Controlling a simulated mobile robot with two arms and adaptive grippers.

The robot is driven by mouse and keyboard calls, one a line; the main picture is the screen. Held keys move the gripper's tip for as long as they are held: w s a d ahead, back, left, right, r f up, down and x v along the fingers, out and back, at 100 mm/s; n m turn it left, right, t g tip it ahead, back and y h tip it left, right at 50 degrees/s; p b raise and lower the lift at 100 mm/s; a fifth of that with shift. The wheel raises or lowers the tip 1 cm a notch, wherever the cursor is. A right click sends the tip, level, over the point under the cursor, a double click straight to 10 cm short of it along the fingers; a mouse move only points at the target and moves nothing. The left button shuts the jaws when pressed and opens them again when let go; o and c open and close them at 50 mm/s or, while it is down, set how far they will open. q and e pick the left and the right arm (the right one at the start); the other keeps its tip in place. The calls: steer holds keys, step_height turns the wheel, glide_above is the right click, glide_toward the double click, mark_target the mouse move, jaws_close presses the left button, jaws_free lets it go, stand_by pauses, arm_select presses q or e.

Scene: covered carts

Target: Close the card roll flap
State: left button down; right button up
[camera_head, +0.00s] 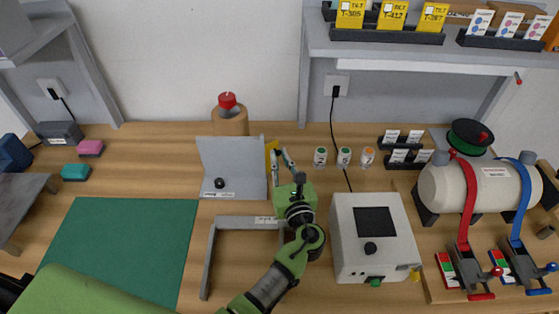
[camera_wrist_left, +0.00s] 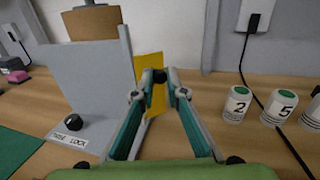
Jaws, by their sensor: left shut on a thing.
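A grey upright panel piece (camera_head: 225,160) stands on the desk, with a black knob and a label on its base. It also shows in the left wrist view (camera_wrist_left: 82,80). A thin yellow panel (camera_head: 270,147) stands upright at its right side; it also shows in the left wrist view (camera_wrist_left: 150,68). I cannot tell for sure which part is the card roll flap. My left gripper (camera_head: 281,155) is shut at the yellow panel; its fingertips (camera_wrist_left: 160,76) meet on it and hide the exact grip. My right gripper is not in view.
A brown roll (camera_head: 231,122) with a red top stands behind the grey panel. Several small white pots (camera_head: 344,157) stand to the right. A grey box (camera_head: 374,260) and a grey bracket (camera_head: 210,250) flank my left arm. A green mat (camera_head: 120,245) lies left.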

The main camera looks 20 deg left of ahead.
arm_select(q)
steer(key=c, duration=2.3)
jaws_free()
